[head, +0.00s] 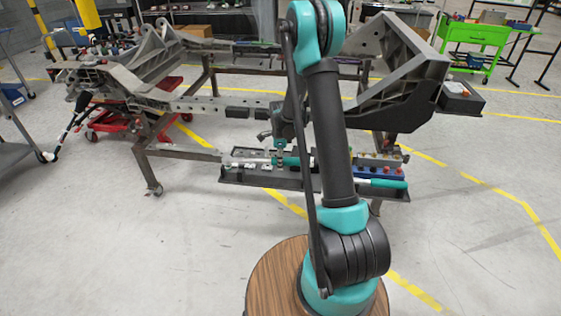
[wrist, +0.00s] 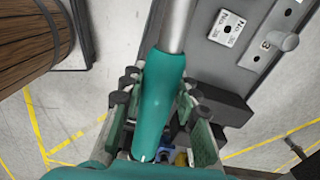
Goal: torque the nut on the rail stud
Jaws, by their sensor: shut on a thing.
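My gripper (head: 280,157) is over the tool tray at the front of the chassis fixture. It is shut on the teal handle (wrist: 161,100) of a wrench with a silver shaft. The handle lies between the two fingers in the wrist view, with the shaft running to the top edge. In the head view the wrench (head: 245,160) lies low along the tray; I cannot tell whether it still touches it. The grey chassis rail (head: 215,107) runs behind.
The dark tray (head: 262,181) also holds another teal-handled tool (head: 384,183) and a blue holder (head: 366,171) with small parts. A grey bracket (head: 405,85) rises at right. A red lift (head: 110,120) stands at left. The floor in front is clear.

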